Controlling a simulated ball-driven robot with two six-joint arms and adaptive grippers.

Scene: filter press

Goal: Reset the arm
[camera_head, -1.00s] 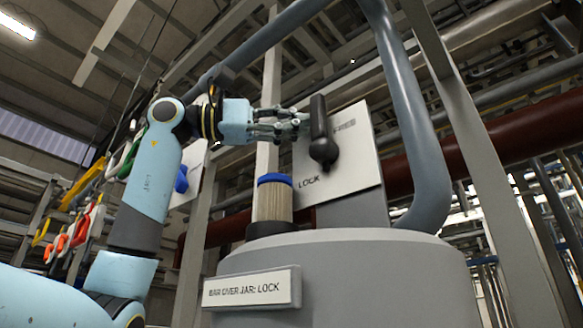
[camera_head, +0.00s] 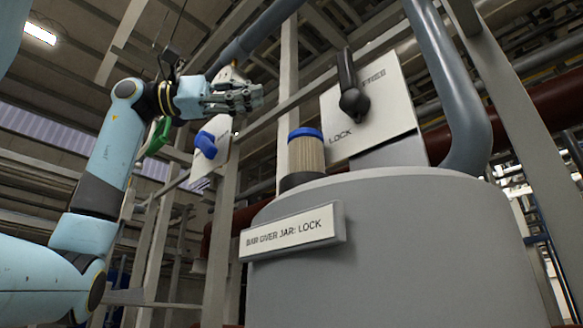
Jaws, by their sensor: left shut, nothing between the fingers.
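My left arm comes in from the left, bent upward. Its gripper (camera_head: 250,96) is shut and empty, pointing right in the air. It is apart from the black lever handle (camera_head: 352,88) on the white panel (camera_head: 385,122) marked LOCK. The handle points upward on the panel. A jar-like filter (camera_head: 306,155) with a blue lid stands below and left of the panel. My right gripper is not in view.
A large grey drum (camera_head: 395,250) with a sign (camera_head: 292,231) reading "BAR OVER JAR: LOCK" fills the lower right. A thick grey-blue pipe (camera_head: 447,75) curves down behind it. A blue handle (camera_head: 205,145) on a white plate and a green handle (camera_head: 155,138) hang behind my left arm.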

